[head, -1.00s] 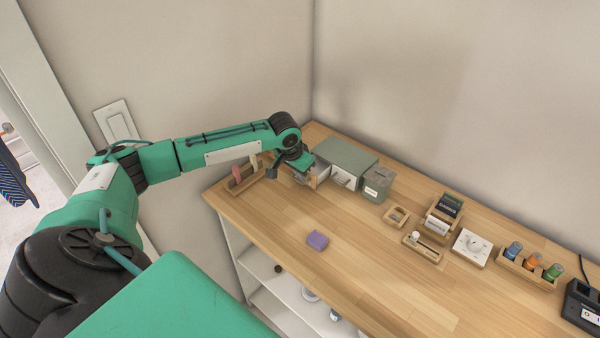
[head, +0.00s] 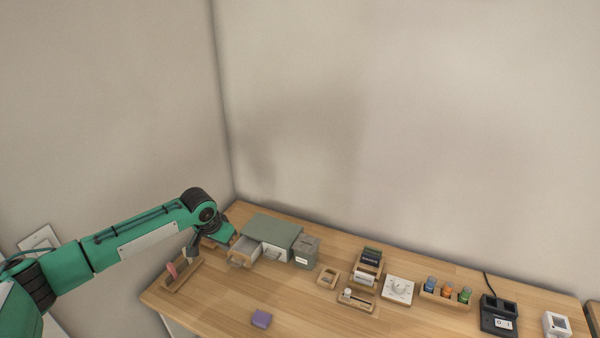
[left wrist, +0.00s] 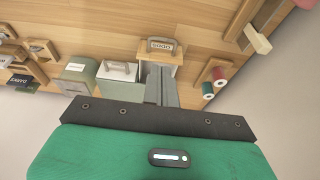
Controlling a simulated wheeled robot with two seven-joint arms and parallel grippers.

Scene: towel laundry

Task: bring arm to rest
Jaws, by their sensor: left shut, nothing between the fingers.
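My left gripper (head: 213,236) hangs at the end of the green left arm, over the far-left corner of the wooden table (head: 200,308). It is just left of a pulled-out drawer (head: 243,249) of a small grey-green cabinet (head: 272,229). In the left wrist view its grey fingers (left wrist: 161,84) are together, with nothing held, and overlap the view of the open drawer (left wrist: 158,57). Whether they touch the drawer I cannot tell. The right gripper does not show.
A wooden rack with spools (head: 180,272) stands left of the drawer. A grey-green box (head: 306,252) is beside the cabinet. Small trays, bottles (head: 447,291) and a black device (head: 498,315) stand to the right. Walls close the back and left.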

